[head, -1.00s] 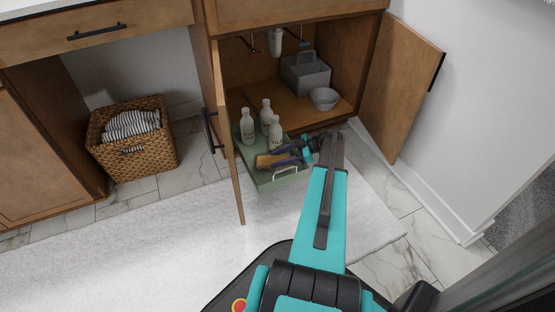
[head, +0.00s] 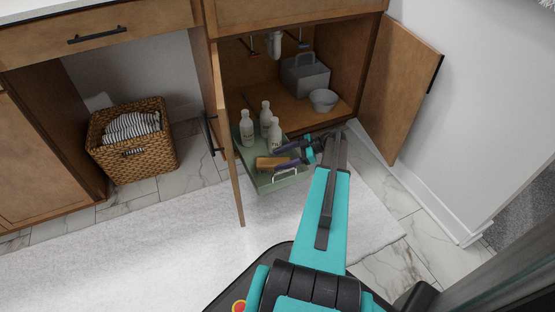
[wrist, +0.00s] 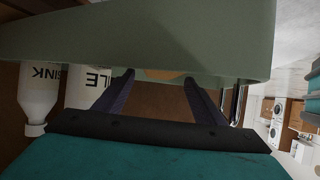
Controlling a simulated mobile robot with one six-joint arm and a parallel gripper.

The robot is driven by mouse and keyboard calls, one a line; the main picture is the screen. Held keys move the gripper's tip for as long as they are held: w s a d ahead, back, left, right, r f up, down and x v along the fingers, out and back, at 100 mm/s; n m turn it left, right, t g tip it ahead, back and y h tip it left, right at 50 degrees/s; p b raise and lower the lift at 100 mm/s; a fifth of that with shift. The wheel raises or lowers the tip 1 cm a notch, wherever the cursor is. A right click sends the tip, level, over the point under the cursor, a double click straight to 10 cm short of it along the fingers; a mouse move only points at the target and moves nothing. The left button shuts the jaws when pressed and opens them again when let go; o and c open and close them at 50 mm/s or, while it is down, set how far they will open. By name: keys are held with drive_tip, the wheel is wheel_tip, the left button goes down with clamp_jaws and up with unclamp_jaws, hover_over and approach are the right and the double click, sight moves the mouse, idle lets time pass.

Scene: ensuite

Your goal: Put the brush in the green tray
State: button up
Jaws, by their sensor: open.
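The green tray (head: 262,183) is a pulled-out tray at the front of the open cabinet. The brush (head: 268,163), a tan wooden block, lies in its front part, by the bottles. My gripper (head: 280,157) is open at the tray's right side, its dark purple fingers spread and pointing left toward the brush, apart from it. In the wrist view, my gripper's fingers (wrist: 160,88) are spread with nothing between them. The tray wall (wrist: 150,35) fills the top there, and only a tan sliver of the brush (wrist: 165,75) shows.
Several white bottles (head: 247,130) stand in the tray's rear part. A grey caddy (head: 306,78) and a grey bowl (head: 323,99) sit on the cabinet floor. Open doors flank the tray, the left door (head: 229,150) close beside it. A wicker basket (head: 130,150) stands left.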

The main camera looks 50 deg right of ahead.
drive_tip(key=p+v, duration=0.3)
drive_tip(key=v, duration=0.7)
drive_tip(key=shift+s+d, duration=0.1)
drive_tip(key=shift+s, duration=0.05)
idle(0.5)
